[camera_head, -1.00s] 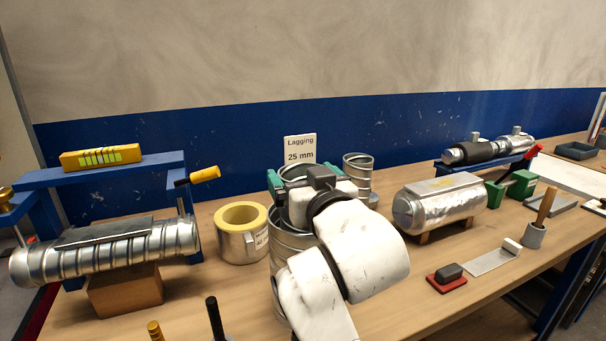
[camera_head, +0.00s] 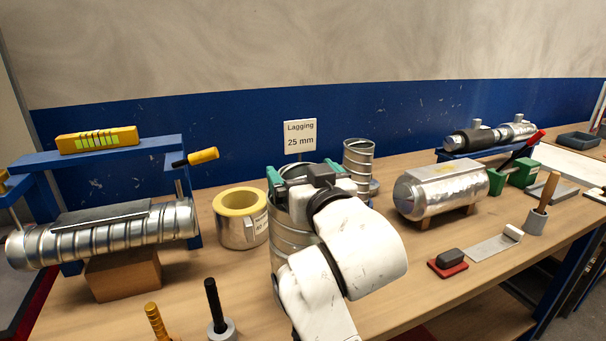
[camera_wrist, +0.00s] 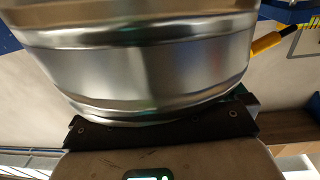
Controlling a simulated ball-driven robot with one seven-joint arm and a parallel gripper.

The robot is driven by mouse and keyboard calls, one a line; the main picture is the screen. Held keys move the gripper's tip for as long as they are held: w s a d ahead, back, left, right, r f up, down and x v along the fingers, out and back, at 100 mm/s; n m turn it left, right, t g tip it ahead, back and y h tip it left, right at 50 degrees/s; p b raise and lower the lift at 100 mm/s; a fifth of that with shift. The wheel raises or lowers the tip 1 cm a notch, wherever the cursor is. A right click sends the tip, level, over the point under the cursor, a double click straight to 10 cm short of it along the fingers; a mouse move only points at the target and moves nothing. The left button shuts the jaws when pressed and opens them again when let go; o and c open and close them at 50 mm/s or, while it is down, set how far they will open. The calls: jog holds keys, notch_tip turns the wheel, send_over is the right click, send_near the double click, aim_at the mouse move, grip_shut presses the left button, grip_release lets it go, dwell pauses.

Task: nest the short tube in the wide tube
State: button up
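The wide tube (camera_head: 290,240) is a ribbed metal cylinder standing upright on the bench, partly hidden behind my white arm. My gripper (camera_head: 303,174) is over its top, with green fingers spread to either side of a metal rim. That rim belongs to the short tube (camera_head: 297,168), which my gripper holds. In the wrist view the short tube (camera_wrist: 150,65) is a shiny ribbed band filling the picture close to the gripper. Its lower edge is hidden in the head view, so I cannot tell how far it sits inside the wide tube.
A yellow-lined ring (camera_head: 240,218) stands close left of the wide tube. A narrow upright tube (camera_head: 358,160) and the Lagging sign (camera_head: 300,136) are behind. A foil-wrapped cylinder (camera_head: 440,192) lies right. A long ribbed duct (camera_head: 110,236) lies left, with upright handles in front.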

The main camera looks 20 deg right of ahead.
jog(key=shift+s, duration=0.1)
jog(key=s, duration=1)
jog(key=shift+s+a+b, duration=0.35)
